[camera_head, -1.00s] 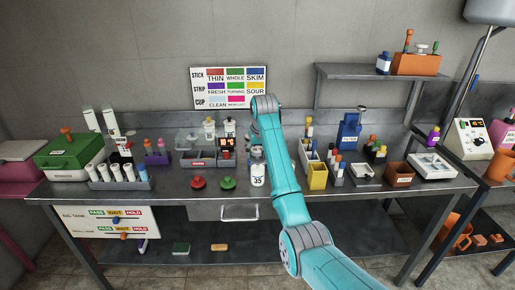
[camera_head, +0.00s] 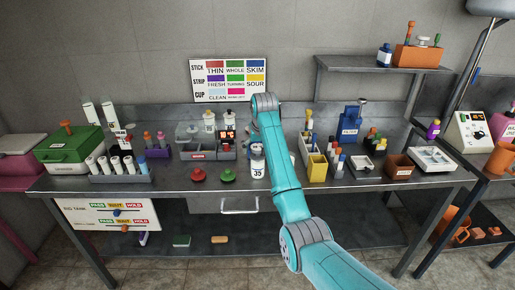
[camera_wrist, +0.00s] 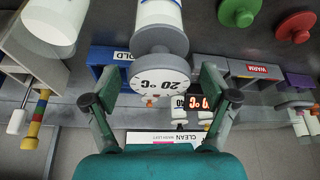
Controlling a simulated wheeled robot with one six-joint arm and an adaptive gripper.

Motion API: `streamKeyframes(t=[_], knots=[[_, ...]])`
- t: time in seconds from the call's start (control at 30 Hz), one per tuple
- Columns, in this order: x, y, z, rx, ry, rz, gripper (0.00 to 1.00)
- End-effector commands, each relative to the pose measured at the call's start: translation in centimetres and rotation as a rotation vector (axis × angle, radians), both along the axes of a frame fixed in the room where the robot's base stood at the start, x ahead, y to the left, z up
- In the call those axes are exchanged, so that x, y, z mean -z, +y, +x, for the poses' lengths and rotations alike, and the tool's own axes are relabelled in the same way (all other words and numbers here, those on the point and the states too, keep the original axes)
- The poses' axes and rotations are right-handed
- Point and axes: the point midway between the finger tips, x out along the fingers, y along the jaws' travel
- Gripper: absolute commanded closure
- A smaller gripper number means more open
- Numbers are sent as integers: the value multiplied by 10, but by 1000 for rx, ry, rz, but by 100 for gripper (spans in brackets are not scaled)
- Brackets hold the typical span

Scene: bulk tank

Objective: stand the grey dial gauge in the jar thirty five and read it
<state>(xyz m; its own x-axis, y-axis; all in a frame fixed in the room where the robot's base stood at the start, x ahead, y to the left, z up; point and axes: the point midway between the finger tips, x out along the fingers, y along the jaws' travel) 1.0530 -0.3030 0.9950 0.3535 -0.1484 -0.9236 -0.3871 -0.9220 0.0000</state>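Jar thirty five (camera_head: 258,170) stands upright on the bench, a white jar labelled 35, partly beside my arm. In the wrist view its white side (camera_wrist: 158,12) shows at the top. The grey dial gauge (camera_wrist: 160,78) has a round white face reading 20 °C, upside down in that view. It is at the jar's mouth; its stem is hidden, so how deep it sits cannot be told. The head view hides the gripper behind my arm.
Red (camera_head: 198,174) and green (camera_head: 227,175) lids lie left of the jar. A grey compartment box labelled WARM (camera_wrist: 262,70) and a blue COLD holder (camera_wrist: 105,60) are close behind. The bench front is mostly clear.

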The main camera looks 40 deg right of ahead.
Motion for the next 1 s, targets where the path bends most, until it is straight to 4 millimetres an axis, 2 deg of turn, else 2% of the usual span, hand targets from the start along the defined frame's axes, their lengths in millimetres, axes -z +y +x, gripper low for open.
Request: streamKeyframes(t=[0.33, 0.73, 1.0], knots=[[-4, 0, -1, 0, -1, 0, 13], [-56, 9, -21, 0, -1, 0, 13], [-69, 11, -26, 0, 0, 0, 13]])
